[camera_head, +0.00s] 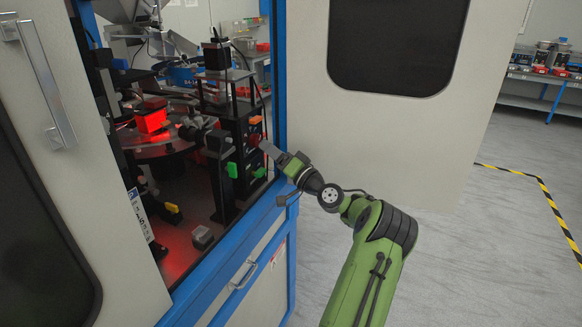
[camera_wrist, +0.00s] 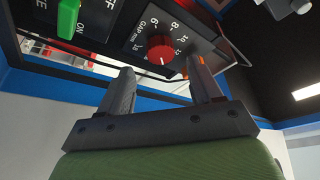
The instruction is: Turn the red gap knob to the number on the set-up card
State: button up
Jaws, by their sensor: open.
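The red gap knob (camera_wrist: 161,48) sits on a dark panel with a "GAP mm" number dial around it. In the head view the red knob (camera_head: 254,139) is on the dark panel inside the machine. My gripper (camera_wrist: 160,67) is open, its two fingers just short of the knob and apart to either side of it. In the head view my gripper (camera_head: 268,148) is close to the knob's right. A white card (camera_head: 140,214) stands at the opening's left; its print is too small to read.
A green switch (camera_wrist: 68,20) marked ON is left of the dial. An orange part (camera_wrist: 236,48) is to its right. The blue door frame (camera_head: 279,100) stands close beside my gripper. A red-lit turntable (camera_head: 150,145) lies deeper inside. The floor at right is clear.

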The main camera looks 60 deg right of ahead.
jog(key=v, duration=1.1)
jog(key=shift+s, duration=0.15)
